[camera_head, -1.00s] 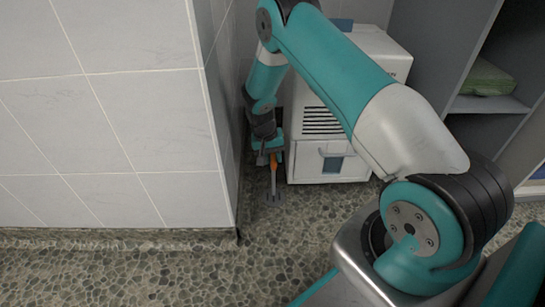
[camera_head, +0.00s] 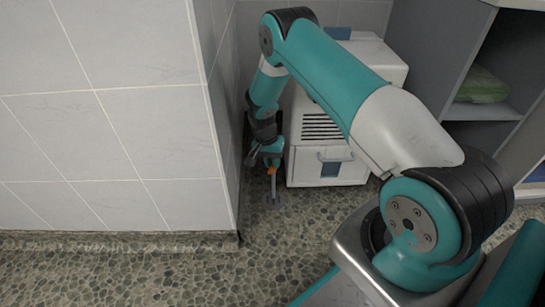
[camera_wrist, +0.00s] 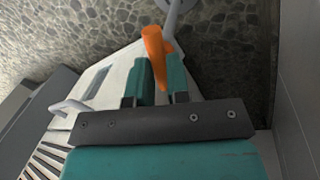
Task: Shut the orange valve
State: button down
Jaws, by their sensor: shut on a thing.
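The orange valve lever (camera_head: 271,171) sits on top of a thin grey upright pipe (camera_head: 274,190) that rises from the floor by the wall corner. In the wrist view the orange lever (camera_wrist: 155,48) stands between the two teal fingers, with the grey pipe (camera_wrist: 175,14) beyond it. My gripper (camera_head: 270,158) is down at the lever in the narrow gap between the tiled wall and the white cabinet. In the wrist view my gripper (camera_wrist: 159,68) is shut on the lever. The lever's lower part is hidden between the fingers.
A white cabinet (camera_head: 318,165) with dark vent slats and a handle stands just right of the pipe. The tiled wall corner (camera_head: 222,150) is close on the left. Grey shelving (camera_head: 480,110) with a folded green towel (camera_head: 483,86) stands at the right. The pebbled floor in front is clear.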

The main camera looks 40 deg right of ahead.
jog(key=m+y+p, duration=0.1)
jog(key=m+p, duration=0.2)
jog(key=m, duration=0.3)
jog(key=shift+d+r, duration=0.1)
jog(key=shift+d, duration=0.05)
jog(key=m+y+p, duration=0.1)
jog(key=m, duration=0.4)
jog(key=shift+s+m+p, duration=0.15)
jog(key=shift+m+p, duration=0.2)
jog(key=shift+m, duration=0.05)
jog(key=c, duration=1.1)
grip_release()
jog(key=w+r+p, duration=0.1)
jog(key=r+p, duration=0.2)
jog(key=r, duration=0.5)
jog(key=w+d+r+p, duration=0.1)
jog(key=w+r+p, duration=0.1)
jog(key=r, duration=0.7)
jog(key=shift+d+p, duration=0.3)
jog(key=shift+p, duration=0.6)
